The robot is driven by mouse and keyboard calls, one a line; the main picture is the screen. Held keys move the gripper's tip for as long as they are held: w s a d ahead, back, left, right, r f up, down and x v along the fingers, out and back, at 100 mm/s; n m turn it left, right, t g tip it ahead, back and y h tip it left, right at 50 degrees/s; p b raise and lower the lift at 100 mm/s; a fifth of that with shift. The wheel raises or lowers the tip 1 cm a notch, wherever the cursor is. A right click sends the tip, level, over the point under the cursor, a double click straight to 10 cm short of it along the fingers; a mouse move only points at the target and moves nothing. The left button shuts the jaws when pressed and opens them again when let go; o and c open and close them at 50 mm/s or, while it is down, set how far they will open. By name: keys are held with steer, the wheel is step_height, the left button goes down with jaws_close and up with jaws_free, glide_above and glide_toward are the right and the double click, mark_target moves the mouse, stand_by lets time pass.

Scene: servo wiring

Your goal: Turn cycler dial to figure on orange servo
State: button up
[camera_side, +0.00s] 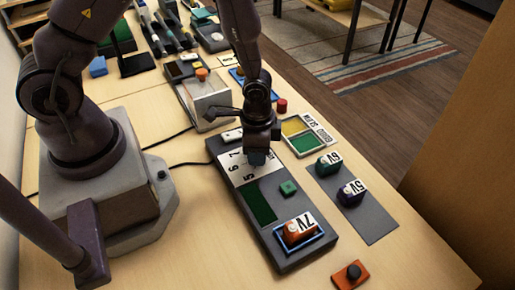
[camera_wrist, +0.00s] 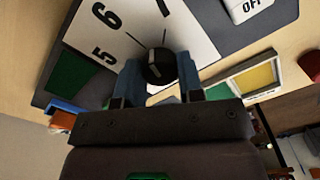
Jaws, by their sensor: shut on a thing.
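The cycler (camera_side: 275,262) is a dark grey box with a white dial plate (camera_side: 236,165) marked 5, 6 and 7. The plate also shows in the wrist view (camera_wrist: 90,30). The black dial knob (camera_wrist: 158,68) sits between the fingers of my gripper (camera_wrist: 158,82), which is shut on it. In the side view my gripper (camera_side: 258,158) covers the knob. A pale mark shows on the knob, but I cannot tell for certain which figure it points to. The orange servo (camera_side: 292,238) sits in a blue-edged bay at the cycler's front; its white label reads 7V.
A green button (camera_side: 288,188) and dark green panel (camera_side: 262,203) are on the cycler. A teal 6V servo (camera_side: 322,171) and purple 5V servo (camera_side: 346,199) stand on a grey mat (camera_side: 375,222) to the right. Behind are yellow and green trays (camera_side: 307,143) and a clear box (camera_side: 205,103).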

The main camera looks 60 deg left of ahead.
steer(key=m, duration=0.6)
steer(key=shift+m, duration=0.3)
stand_by(0.4)
steer(key=o, duration=0.9)
step_height(320, 180, up, 13)
